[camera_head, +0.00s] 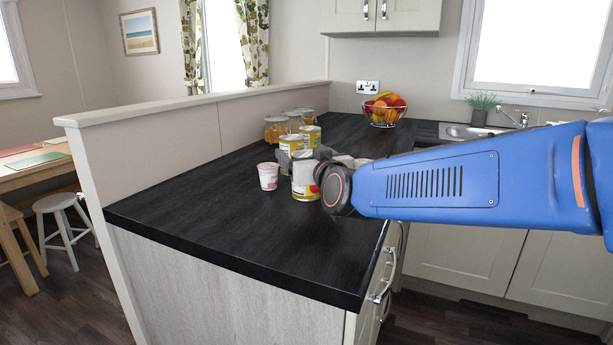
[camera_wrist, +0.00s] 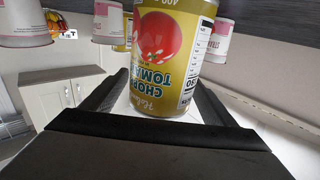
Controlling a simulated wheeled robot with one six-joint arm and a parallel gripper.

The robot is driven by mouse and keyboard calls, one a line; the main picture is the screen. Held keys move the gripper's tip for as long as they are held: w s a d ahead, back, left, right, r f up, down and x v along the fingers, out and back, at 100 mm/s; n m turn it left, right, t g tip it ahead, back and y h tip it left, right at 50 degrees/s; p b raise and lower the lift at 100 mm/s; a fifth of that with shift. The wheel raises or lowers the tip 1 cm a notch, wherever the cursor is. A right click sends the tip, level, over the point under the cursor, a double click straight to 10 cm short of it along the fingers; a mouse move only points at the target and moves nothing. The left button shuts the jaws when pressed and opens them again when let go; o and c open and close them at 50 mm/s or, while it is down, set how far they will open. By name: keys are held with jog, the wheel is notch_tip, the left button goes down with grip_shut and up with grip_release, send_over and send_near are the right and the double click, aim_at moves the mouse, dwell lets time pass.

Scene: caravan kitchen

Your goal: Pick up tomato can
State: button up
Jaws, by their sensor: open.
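The tomato can (camera_head: 304,182) stands upright on the dark worktop, with a white and yellow label and a red tomato picture. In the wrist view the tomato can (camera_wrist: 170,55) appears upside down and close up, its label reading chopped tomatoes. My gripper (camera_wrist: 160,82) is open, with one dark finger on each side of the can. The can sits between the fingers; I cannot tell whether either finger touches it. In the head view my gripper and wrist partly hide the things behind the can.
A pink and white cup (camera_head: 268,177) stands just left of the can; similar cups (camera_wrist: 212,42) flank it in the wrist view. More yellow cans (camera_head: 291,144) and jars (camera_head: 275,129) stand behind. A fruit bowl (camera_head: 384,112) is farther back. The worktop's front (camera_head: 230,230) is clear.

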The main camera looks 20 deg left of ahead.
jog(key=shift+w+a, duration=0.45)
jog(key=shift+w, duration=0.05)
jog(key=c, duration=1.5)
jog(key=shift+r, duration=0.1)
